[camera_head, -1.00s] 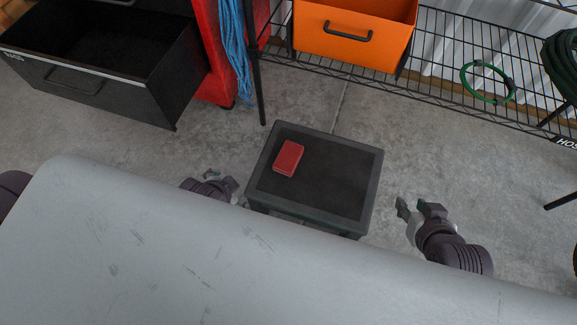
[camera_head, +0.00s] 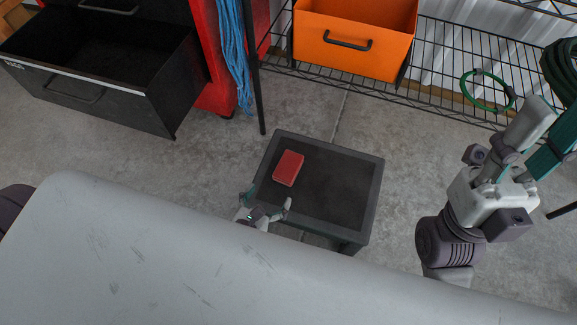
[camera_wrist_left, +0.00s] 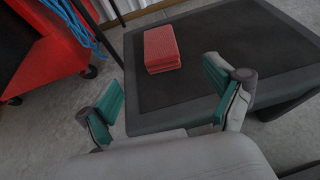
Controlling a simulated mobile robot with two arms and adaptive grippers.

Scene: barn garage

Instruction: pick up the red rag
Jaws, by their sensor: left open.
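The red rag (camera_head: 288,168), a folded block-like bundle, lies on the left part of a dark, grey-rimmed small table (camera_head: 372,190). My left gripper (camera_head: 267,200) is at the table's near left edge, just short of the rag, open and empty. In the left wrist view, the rag (camera_wrist_left: 162,48) lies ahead, beyond and between the spread green-padded fingers (camera_wrist_left: 162,76), with a gap to it. My right gripper (camera_head: 547,125) is raised to the right of the table, fingers apart, one running out at the picture edge. It holds nothing visible.
An open black drawer (camera_head: 100,75) and a red cabinet (camera_head: 215,85) with blue rope (camera_head: 233,50) stand at the back left. An orange bin (camera_head: 350,38) is on a wire shelf behind the table. Concrete floor (camera_head: 225,155) is clear around the table.

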